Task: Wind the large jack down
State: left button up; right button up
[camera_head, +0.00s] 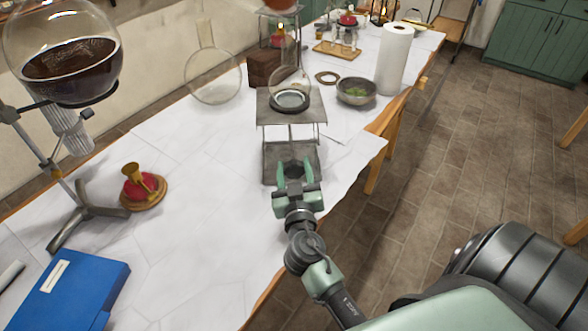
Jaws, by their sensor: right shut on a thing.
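The large jack (308,104) is a grey metal lab jack standing near the front edge of the white table. Its top plate is raised well above its base plate (271,157). A round glass flask (291,83) in a dark ring rests on the top plate. My right gripper (294,172) is at the near side of the jack, low by the base, and shut on the jack's knob. The fingers hide most of the knob. My left gripper is not in view.
Further left are a red-and-brass burner (142,186), a stand (92,212) with a dark-filled flask (70,70), and a blue book (68,289).

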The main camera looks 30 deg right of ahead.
jog(key=n, duration=0.3)
jog(key=shift+n+b, duration=0.3)
jog(key=shift+b, duration=0.05)
jog(key=n, duration=0.3)
jog(key=shift+s+d+n, duration=0.1)
jog(key=shift+n, duration=0.2)
jog(key=n, duration=0.3)
jog(key=shift+r+n, duration=0.1)
jog(key=shift+n, duration=0.3)
jog(key=n+p, duration=0.1)
jog(key=n, duration=0.3)
jog(key=shift+r+p, duration=0.1)
jog(key=shift+p, duration=0.25)
jog(key=n+p, duration=0.1)
jog(key=n, duration=0.4)
jog(key=shift+p, duration=0.4)
jog(key=n+p, duration=0.1)
jog(key=n, duration=0.2)
jog(key=shift+r+n+p, duration=0.1)
jog(key=shift+n+p, duration=0.2)
jog(key=shift+p, duration=0.1)
jog(key=n+p, duration=0.2)
jog(key=n, duration=0.2)
jog(key=shift+n+p, duration=0.8)
jog(key=shift+n, duration=0.5)
jog(key=shift+f, duration=0.2)
